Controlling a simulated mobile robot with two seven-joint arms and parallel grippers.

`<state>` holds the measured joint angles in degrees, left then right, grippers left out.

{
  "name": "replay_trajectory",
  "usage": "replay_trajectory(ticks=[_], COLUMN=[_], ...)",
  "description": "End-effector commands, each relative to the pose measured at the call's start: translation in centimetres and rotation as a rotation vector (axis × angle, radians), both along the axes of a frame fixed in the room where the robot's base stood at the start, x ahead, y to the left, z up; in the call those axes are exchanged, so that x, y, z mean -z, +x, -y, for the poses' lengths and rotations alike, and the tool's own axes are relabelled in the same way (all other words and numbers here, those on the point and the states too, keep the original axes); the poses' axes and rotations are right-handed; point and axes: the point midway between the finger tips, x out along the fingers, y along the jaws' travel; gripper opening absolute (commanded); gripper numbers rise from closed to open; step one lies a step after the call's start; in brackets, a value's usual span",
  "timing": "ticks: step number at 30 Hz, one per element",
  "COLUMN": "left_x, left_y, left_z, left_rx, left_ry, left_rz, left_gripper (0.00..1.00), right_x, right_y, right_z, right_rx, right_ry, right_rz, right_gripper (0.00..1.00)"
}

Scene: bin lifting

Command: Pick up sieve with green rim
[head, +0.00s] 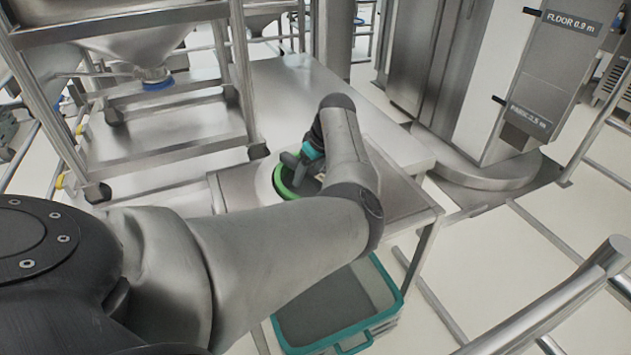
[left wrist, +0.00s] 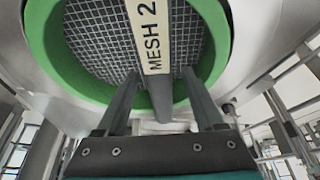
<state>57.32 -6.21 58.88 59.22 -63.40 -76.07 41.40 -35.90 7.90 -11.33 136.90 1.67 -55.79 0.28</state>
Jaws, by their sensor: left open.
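The sieve with the green rim (head: 279,184) is on the metal table under my left gripper, which hides much of it in the head view. In the left wrist view its green rim (left wrist: 62,78) surrounds a grey wire mesh, with a grey bar and a pale label reading "MESH 2" across it. My left gripper (head: 297,168) is at the sieve. In the left wrist view the left gripper (left wrist: 163,76) is open, with one finger on each side of the bar. I cannot tell whether the fingers touch it. My right gripper is not in view.
The metal table (head: 405,200) has bare room right of the sieve. A teal-rimmed bin (head: 338,300) is below its front edge. A metal frame (head: 243,80) with a hopper stands at the left. A column (head: 480,80) stands at the back right, and a rail (head: 560,300) at the front right.

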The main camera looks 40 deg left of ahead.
Motion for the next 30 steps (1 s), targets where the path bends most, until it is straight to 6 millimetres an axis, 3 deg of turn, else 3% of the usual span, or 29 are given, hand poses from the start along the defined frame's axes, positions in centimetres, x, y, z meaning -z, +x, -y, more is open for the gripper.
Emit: replay_trajectory(ticks=[4, 22, 30], left_x=[-0.04, -0.02, -0.01], left_y=[0.0, -0.01, -0.01], left_z=[-0.02, 0.0, -0.01], left_rx=[0.0, 0.0, 0.0], left_ry=[0.0, 0.0, 0.0], left_rz=[0.0, 0.0, 0.0], left_gripper=[0.68, 0.0, 0.0], right_x=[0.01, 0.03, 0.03], right_y=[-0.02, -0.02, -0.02], right_z=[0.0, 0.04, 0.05], right_rx=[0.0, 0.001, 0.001], right_ry=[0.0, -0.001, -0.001], right_rz=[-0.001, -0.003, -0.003], right_gripper=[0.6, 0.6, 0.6])
